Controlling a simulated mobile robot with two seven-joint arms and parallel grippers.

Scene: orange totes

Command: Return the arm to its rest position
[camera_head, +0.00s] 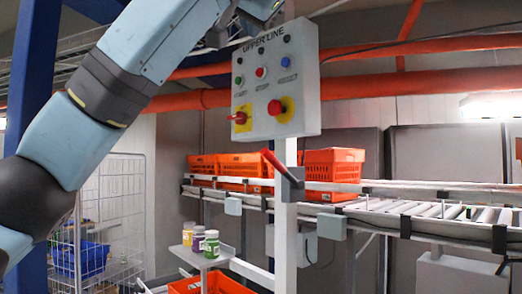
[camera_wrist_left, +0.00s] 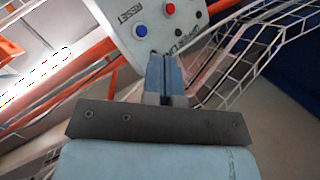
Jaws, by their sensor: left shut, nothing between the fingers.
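My left arm (camera_head: 105,95) reaches up from the left edge to the top of the head view. My left gripper (camera_head: 268,10) is at the top edge of that view, partly cut off, close to the top of the grey "UPPER LINE" control panel (camera_head: 305,95). In the left wrist view the two blue-grey fingers (camera_wrist_left: 165,58) are shut together and empty. They overlap the panel's edge (camera_wrist_left: 128,48) in that picture; whether they touch it I cannot tell. My right gripper is not in view.
The panel has several buttons, a red switch and a red knob (camera_head: 281,107). A red lever (camera_head: 281,166) is on the post below. Orange totes (camera_head: 333,165) stand on the roller conveyor (camera_head: 425,212). Small jars (camera_head: 211,243) stand on a shelf. A wire cage (camera_head: 112,200) is at left.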

